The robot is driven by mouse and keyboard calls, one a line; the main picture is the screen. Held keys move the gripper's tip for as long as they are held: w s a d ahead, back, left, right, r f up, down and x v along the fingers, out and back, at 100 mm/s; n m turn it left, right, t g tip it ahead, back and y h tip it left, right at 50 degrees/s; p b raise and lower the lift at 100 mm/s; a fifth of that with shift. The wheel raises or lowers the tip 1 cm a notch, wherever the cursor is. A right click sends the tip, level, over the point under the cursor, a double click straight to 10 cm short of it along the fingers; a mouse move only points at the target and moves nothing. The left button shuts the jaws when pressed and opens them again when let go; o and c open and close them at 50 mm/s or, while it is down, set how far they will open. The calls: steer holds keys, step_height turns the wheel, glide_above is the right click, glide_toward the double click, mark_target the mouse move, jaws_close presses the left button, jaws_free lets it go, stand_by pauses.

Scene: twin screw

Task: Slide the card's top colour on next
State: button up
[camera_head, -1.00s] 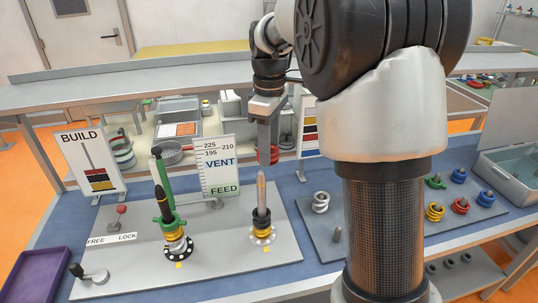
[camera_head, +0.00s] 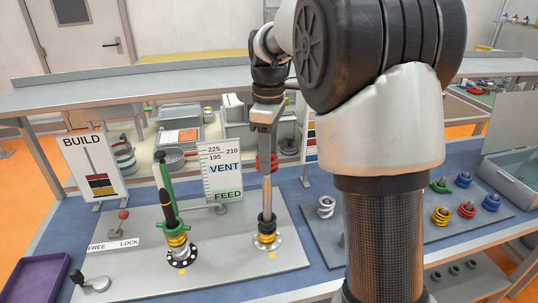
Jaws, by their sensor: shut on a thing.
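My gripper (camera_head: 266,142) points down over the right-hand spindle and is shut on a red ring (camera_head: 266,163). The ring is around or just above the tip of the spindle (camera_head: 267,195); I cannot tell which. A black ring (camera_head: 266,217) and a yellow ring (camera_head: 266,238) sit low on this spindle.
The VENT/FEED scale card (camera_head: 221,170) stands between the spindles. A lever with a red knob (camera_head: 123,214) is at the left. A rack with green, blue, yellow and red coils (camera_head: 466,209) is right of my arm. A purple tray (camera_head: 38,277) is front left.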

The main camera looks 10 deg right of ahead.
steer(key=b, duration=0.2)
glide_toward(269, 201)
steer(key=shift+w+d+f, duration=0.1)
steer(key=shift+w+f, duration=0.05)
steer(key=shift+w, duration=0.4)
steer(key=shift+f, duration=0.15)
stand_by(0.3)
steer(key=shift+f+b, duration=3.5)
steer(key=shift+f, duration=1.95)
steer(key=o, duration=1.2)
steer(key=shift+o, duration=0.2)
steer(key=shift+r, duration=0.15)
step_height(269, 201, up, 17)
steer(key=p, duration=0.2)
steer(key=shift+r+p, duration=0.1)
steer(key=shift+p, duration=0.2)
